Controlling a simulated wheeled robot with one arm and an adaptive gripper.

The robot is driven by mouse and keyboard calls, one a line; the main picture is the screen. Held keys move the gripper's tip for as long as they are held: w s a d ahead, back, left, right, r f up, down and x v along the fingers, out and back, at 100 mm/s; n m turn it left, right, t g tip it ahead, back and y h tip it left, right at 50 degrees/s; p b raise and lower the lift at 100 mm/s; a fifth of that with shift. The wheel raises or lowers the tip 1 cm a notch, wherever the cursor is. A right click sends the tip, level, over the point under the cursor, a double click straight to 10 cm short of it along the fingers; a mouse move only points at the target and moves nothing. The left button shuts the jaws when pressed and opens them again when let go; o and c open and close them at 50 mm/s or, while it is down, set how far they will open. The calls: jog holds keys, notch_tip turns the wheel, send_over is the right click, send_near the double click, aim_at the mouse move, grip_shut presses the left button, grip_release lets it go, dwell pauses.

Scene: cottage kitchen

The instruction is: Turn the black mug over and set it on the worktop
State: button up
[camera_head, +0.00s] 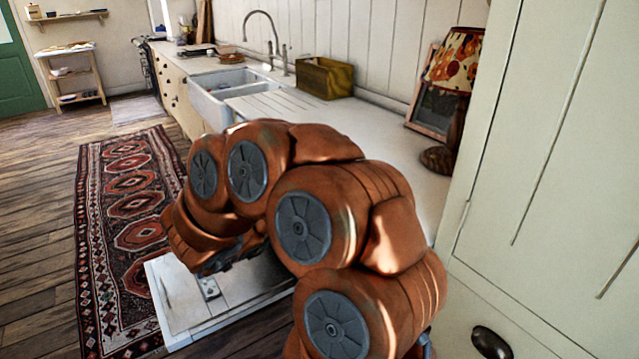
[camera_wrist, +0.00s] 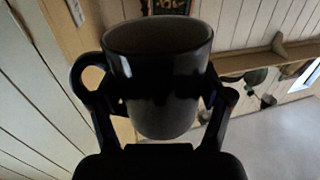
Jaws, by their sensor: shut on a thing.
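The black mug (camera_wrist: 155,75) is held in my gripper (camera_wrist: 162,100) in the wrist view. The fingers close on its two sides. Its rim and open mouth point to the top of that picture, its base to the bottom, and its handle to the left. The lower part of the mug looks greyer. In the head view my own arm hides the gripper and the mug. The pale worktop (camera_head: 400,160) runs along the wall there, partly behind my arm. I cannot tell how high the mug is above it.
A lamp with a floral shade (camera_head: 456,62) and a framed board (camera_head: 430,108) stand at the worktop's right end. A yellowish box (camera_head: 325,78) stands at the wall beside the sink (camera_head: 228,84). A tall pale cupboard (camera_head: 560,150) borders the right. The worktop between box and lamp looks clear.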

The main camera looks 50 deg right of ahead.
jog(key=n+p, duration=0.6)
jog(key=p, duration=0.8)
jog(key=shift+n, duration=0.4)
jog(key=shift+r, duration=0.15)
jog(key=n+p, duration=0.5)
jog(key=n, duration=0.1)
jog(key=shift+n, duration=0.4)
